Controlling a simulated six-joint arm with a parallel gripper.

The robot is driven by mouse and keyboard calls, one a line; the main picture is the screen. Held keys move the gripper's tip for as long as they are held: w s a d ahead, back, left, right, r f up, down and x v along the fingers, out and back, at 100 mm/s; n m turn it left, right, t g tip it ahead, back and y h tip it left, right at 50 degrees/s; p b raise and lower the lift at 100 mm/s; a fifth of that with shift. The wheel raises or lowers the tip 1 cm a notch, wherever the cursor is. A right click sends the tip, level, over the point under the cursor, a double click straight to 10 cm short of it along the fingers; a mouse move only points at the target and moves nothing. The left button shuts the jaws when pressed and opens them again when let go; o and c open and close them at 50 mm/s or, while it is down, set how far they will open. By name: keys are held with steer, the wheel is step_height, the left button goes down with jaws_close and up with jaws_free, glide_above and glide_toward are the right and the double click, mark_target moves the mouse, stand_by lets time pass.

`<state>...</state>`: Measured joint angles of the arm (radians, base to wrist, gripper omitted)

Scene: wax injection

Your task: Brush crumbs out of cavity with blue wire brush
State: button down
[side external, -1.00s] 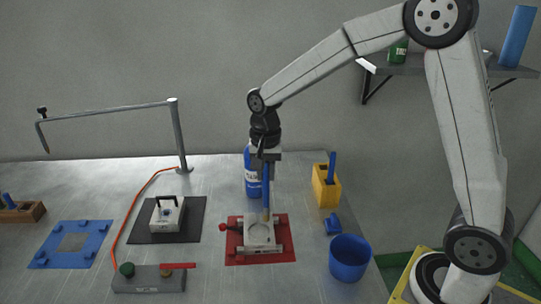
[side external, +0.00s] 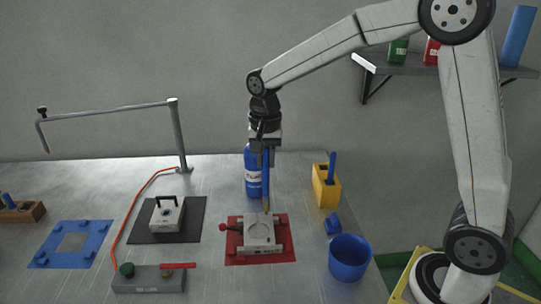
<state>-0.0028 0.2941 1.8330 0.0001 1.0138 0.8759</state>
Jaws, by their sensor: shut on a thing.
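My gripper (side external: 265,152) points down above the back of the metal mold half and is shut on the blue wire brush (side external: 266,178). The brush hangs upright, with its brownish tip at the far edge of the mold, near the cavity. I cannot tell whether the tip touches the mold. The mold half (side external: 258,236) lies open-faced on a red mat (side external: 234,247), with a round cavity (side external: 258,229) in its top. Crumbs are too small to make out.
A blue bottle (side external: 252,178) stands close behind the brush. Left are a black mat (side external: 145,232) with another mold part (side external: 167,215) and a grey valve block (side external: 148,281).

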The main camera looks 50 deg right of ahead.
steer(key=shift+f, duration=0.1)
steer(key=shift+f, duration=3.45)
steer(key=shift+w+a+f, duration=0.5)
steer(key=shift+w+a, duration=0.95)
steer(key=shift+a, duration=0.05)
steer(key=s+d, duration=0.2)
steer(key=d, duration=0.1)
steer(key=shift+s, duration=0.4)
step_height(320, 180, up, 8)
steer(key=shift+d, duration=0.1)
